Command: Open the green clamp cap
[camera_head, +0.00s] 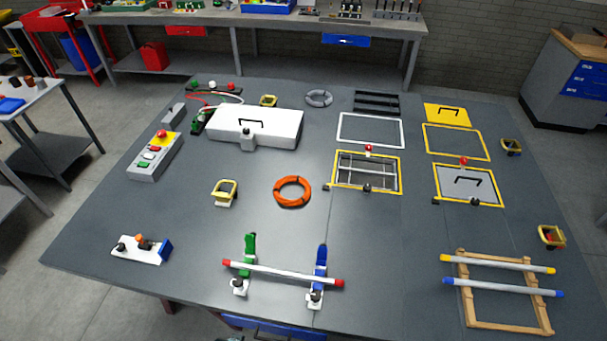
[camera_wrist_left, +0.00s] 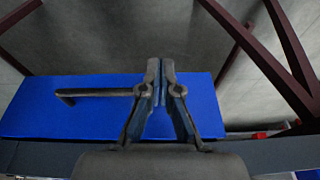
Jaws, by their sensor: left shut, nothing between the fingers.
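The green clamp cap (camera_head: 249,246) is at the front of the table in the head view, its long green part reaching up behind a white rod (camera_head: 285,273) with red ends. I cannot tell from this angle whether it is latched. The clamp's white base with a dark knob (camera_head: 239,287) is in front of the rod. A similar blue clamp cap (camera_head: 321,259) is to the right on the same rod. My left gripper (camera_wrist_left: 161,66) shows in the left wrist view, its fingers together and empty, away from the clamp. My right gripper is not in view.
A blue drawer front (camera_wrist_left: 60,115) with a dark bar handle (camera_wrist_left: 95,92) is below the gripper in the wrist view. On the table, a white block with a blue end (camera_head: 140,249) is left and a wooden rack (camera_head: 500,327) right. The front-left middle is clear.

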